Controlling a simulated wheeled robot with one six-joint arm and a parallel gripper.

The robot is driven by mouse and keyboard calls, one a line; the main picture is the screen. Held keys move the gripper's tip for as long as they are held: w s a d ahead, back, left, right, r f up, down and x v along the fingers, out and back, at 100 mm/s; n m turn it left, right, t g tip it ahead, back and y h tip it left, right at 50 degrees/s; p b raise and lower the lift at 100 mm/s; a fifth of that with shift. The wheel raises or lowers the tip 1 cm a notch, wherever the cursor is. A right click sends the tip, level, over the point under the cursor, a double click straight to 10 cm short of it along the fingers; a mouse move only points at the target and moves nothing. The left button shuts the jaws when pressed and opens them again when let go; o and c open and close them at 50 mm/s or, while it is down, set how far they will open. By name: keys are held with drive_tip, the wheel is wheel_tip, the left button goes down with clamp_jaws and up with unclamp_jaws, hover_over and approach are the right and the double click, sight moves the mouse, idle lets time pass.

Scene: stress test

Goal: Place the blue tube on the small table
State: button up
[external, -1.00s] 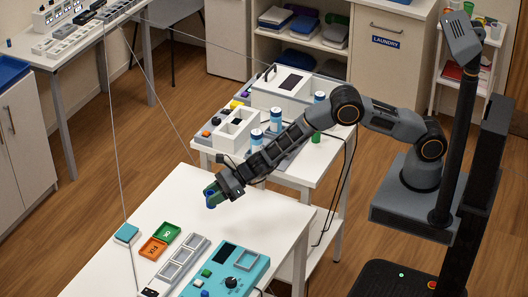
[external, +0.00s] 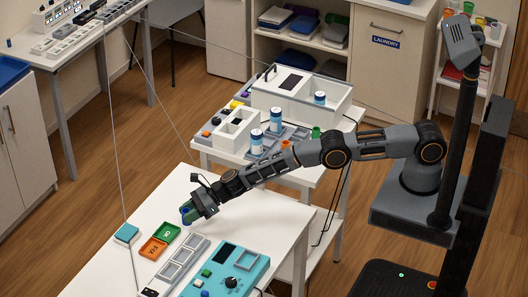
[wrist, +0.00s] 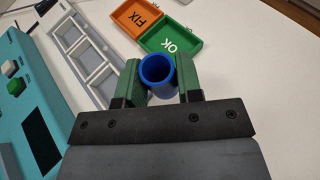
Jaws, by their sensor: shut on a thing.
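The blue tube (wrist: 158,72) is an open-ended ring shape held between the green fingers of my gripper (wrist: 160,80) in the wrist view. In the external view a bit of the blue tube (external: 186,212) shows at the tip of my gripper (external: 194,213). Which one is the small table is not marked.
The front table carries an orange FIX tray (external: 153,249), a green OK tray (external: 167,235), a teal block (external: 126,233), a grey slotted rack (external: 175,266) and a teal device (external: 226,275). Blue-and-white canisters (external: 256,139) stand on the rear table.

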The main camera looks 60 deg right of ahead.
drive_tip(key=shift+w+f+b, duration=0.15)
drive_tip(key=shift+f+b, duration=0.3)
drive_tip(key=shift+b, duration=0.05)
drive_tip(key=shift+a+f+b, duration=0.1)
drive_tip(key=shift+f+b, duration=0.5)
drive_tip(key=shift+f, duration=0.7)
drive_tip(key=shift+f, duration=0.1)
drive_tip(key=o, duration=0.6)
